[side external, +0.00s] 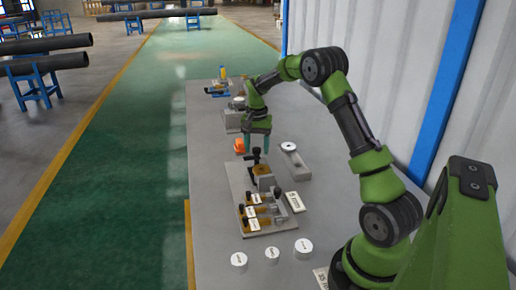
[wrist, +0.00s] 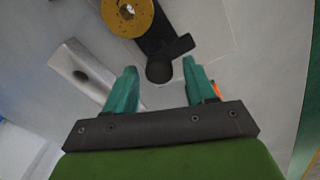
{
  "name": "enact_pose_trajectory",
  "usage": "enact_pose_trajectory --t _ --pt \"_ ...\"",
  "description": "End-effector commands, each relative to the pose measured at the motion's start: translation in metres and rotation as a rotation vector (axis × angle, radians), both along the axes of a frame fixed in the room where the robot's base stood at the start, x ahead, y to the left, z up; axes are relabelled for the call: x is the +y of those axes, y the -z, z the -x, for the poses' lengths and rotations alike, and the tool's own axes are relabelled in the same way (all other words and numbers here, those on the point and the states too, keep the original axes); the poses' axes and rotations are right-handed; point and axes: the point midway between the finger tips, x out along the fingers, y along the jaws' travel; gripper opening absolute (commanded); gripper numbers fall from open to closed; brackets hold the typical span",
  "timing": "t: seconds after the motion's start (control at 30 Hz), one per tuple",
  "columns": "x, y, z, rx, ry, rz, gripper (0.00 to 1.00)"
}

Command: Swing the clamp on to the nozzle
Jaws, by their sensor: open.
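My gripper (side external: 257,146) points down over the work plate, its teal fingers apart and empty. A black clamp (wrist: 166,38) with a round knob (wrist: 160,71) shows in the wrist view; the knob appears between my open fingertips (wrist: 160,66), with no visible contact. In the side external view the clamp's upright black part (side external: 256,156) is just below the fingers. A brass, round, holed flanged part (wrist: 127,14) lies beside the clamp at the top of the wrist view; it also shows in the side view (side external: 265,182). I cannot tell which part is the nozzle.
A grey metal bar with a hole (wrist: 80,68) lies beside the plate, also in the side view (side external: 293,160). An orange object (side external: 239,146) stands left of my gripper. Several black-knobbed pieces (side external: 254,211) sit on the plate. White round discs (side external: 272,251) lie at the front.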

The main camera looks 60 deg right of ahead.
Motion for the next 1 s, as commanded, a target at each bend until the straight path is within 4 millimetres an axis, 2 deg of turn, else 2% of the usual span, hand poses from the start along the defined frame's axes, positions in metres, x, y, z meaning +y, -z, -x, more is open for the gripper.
enact_pose_trajectory --t 0.13,0.5,0.77,1.0 --pt "0.0001 -0.0001 0.0 0.0 0.0 -0.001 0.55" --pt "0.0001 -0.0005 0.0 0.0 0.0 0.0 0.0" --pt "0.0001 -0.0007 -0.0001 0.0 -0.027 0.0 0.0" --pt "0.0004 -0.0009 -0.0006 0.0 -0.147 0.0 0.0"
